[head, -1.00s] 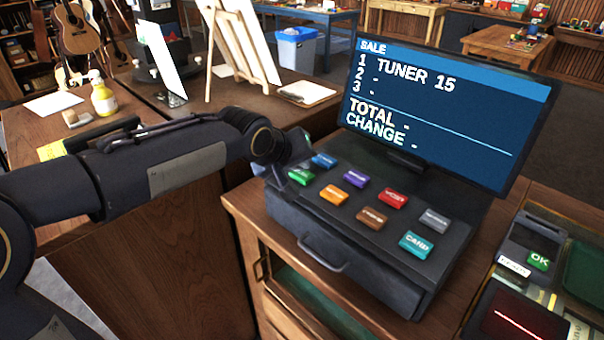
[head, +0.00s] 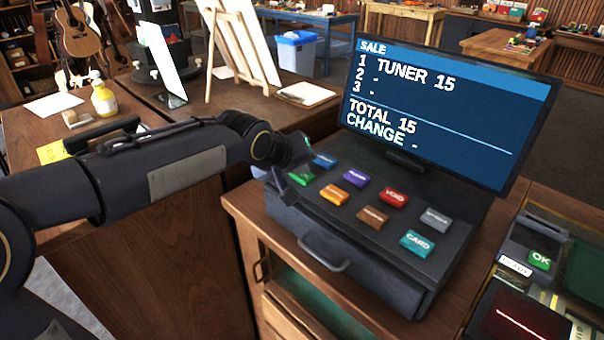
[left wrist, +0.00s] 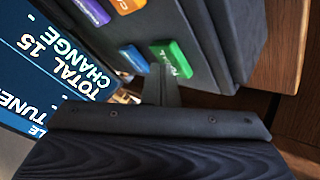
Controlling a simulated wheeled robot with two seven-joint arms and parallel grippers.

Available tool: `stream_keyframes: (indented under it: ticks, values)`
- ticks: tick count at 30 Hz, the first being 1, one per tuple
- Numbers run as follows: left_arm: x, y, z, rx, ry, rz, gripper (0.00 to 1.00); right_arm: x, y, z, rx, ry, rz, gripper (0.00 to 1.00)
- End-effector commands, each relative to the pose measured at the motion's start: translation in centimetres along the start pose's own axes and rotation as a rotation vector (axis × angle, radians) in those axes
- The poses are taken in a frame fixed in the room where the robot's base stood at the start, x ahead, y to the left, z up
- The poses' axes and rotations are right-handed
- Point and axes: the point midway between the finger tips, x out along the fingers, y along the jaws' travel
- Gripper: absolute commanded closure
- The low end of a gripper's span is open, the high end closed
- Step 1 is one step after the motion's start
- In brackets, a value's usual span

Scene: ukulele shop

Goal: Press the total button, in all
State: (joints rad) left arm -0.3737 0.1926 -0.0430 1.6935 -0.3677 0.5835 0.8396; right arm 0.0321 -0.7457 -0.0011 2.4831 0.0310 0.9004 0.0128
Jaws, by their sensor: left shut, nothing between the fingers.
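The cash register (head: 370,265) stands on a wooden counter, with colored buttons on its sloped top. The green button (head: 301,177) is at the near left of the keys; its small label is hard to read. It also shows in the left wrist view (left wrist: 172,58). The screen (head: 440,120) reads TUNER 15 on line 1, TOTAL 15, and CHANGE with a dash. My left gripper (head: 300,172) is shut and empty, its tips right at the green button and partly covering it. In the left wrist view the fingertips (left wrist: 158,75) overlap its edge; contact cannot be told. My right gripper is not in view.
Blue (head: 324,160), purple (head: 355,178), orange (head: 333,194), red (head: 394,197), brown (head: 373,215), grey (head: 436,219) and teal CARD (head: 417,243) buttons sit close by. A card terminal with a green OK key (head: 540,260) stands at right. A yellow bottle (head: 104,100) stands on the left bench.

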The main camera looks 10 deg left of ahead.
Motion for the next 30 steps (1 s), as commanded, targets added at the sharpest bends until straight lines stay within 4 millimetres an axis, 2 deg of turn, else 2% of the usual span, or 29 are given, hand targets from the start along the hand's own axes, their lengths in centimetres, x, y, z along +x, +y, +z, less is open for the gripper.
stream_keyframes:
  ticks: [1, 14, 30]
  values:
    - [0.2, -0.2, 0.2, 0.000, -0.002, -0.001, 1.00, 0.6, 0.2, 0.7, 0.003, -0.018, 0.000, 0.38]
    - [0.4, -0.3, 0.4, 0.000, -0.003, -0.002, 1.00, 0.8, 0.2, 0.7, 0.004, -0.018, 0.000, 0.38]
    - [-0.6, 0.8, -1.0, -0.001, -0.001, -0.001, 1.00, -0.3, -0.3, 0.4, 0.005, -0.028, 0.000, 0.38]
